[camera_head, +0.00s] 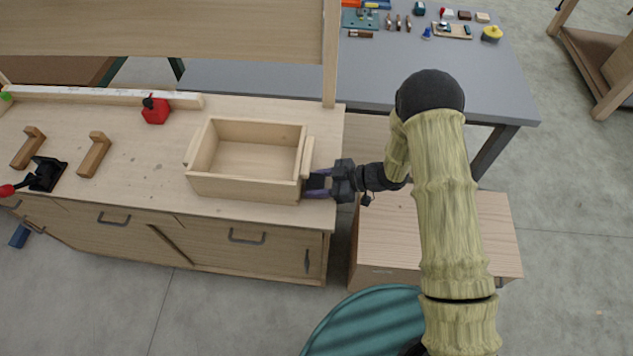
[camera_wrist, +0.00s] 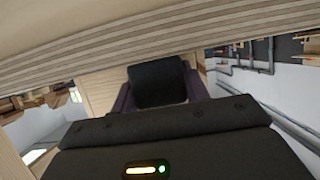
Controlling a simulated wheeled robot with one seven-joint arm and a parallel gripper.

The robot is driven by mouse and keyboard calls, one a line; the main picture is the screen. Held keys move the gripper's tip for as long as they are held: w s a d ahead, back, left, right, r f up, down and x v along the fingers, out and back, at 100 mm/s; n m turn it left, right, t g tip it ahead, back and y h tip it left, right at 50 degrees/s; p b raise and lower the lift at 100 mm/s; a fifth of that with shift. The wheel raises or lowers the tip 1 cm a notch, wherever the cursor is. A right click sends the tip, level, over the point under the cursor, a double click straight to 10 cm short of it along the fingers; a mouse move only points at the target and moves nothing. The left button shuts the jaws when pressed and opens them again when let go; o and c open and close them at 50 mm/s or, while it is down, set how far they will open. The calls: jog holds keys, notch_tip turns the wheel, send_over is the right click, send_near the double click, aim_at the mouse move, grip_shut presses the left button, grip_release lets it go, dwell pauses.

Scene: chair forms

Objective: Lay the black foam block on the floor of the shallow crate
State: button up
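The shallow crate (camera_head: 250,188) is a pale wooden box with a grip bar on each side. It stands upright on the workbench, and its floor shows bare. My gripper (camera_head: 312,183) points left at the bench's right end, close to the crate's right side. The black foam block (camera_head: 318,181) is between its purple fingers. In the wrist view the black foam block (camera_wrist: 157,83) fills the space between the fingers of my gripper (camera_wrist: 157,90), which are shut on it. I cannot tell whether the block touches the crate or bench.
A shelf post (camera_head: 331,55) rises behind the crate. A grey table (camera_head: 440,75) with small tools stands at the back. A wooden box (camera_head: 480,235) is under my arm.

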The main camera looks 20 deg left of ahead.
jog(key=o, duration=0.3)
jog(key=shift+o, duration=0.5)
jog(key=shift+s+a, duration=0.1)
jog(key=shift+r, duration=0.1)
jog(key=shift+d+r, duration=0.1)
jog(key=shift+d, duration=0.1)
jog(key=b+v, duration=0.2)
jog(key=v, duration=1)
jog(key=shift+a, duration=0.15)
